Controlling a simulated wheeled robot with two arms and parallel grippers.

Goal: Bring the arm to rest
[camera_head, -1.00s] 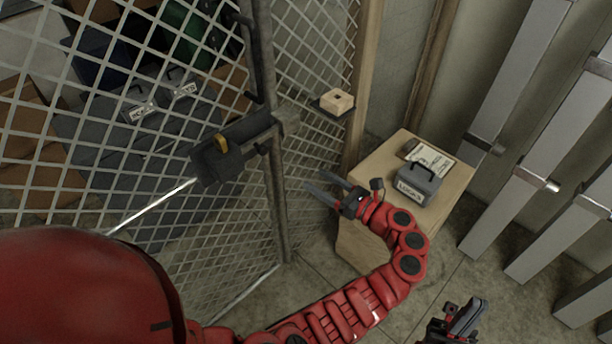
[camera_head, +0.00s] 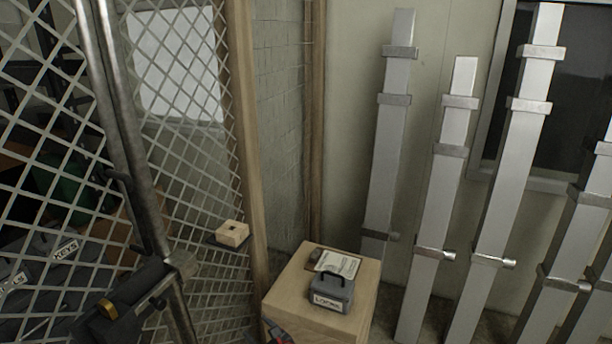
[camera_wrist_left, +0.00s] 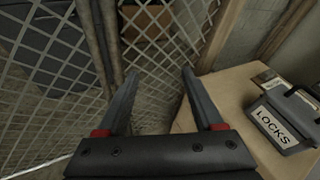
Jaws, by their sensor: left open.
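In the left wrist view my left gripper (camera_wrist_left: 160,76) is open, its two dark fingers apart with nothing between them. It points toward the wire mesh, left of the wooden stand with the grey LOCKS box (camera_wrist_left: 284,120). My right gripper is in neither current view.
The LOCKS box (camera_head: 330,292) and a paper (camera_head: 338,264) lie on the stand. The mesh gate (camera_head: 60,130) with its dark latch (camera_head: 125,305) is at left. A small wooden block (camera_head: 232,233) sits on a ledge by the post. Metal beams (camera_head: 450,160) stand at right.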

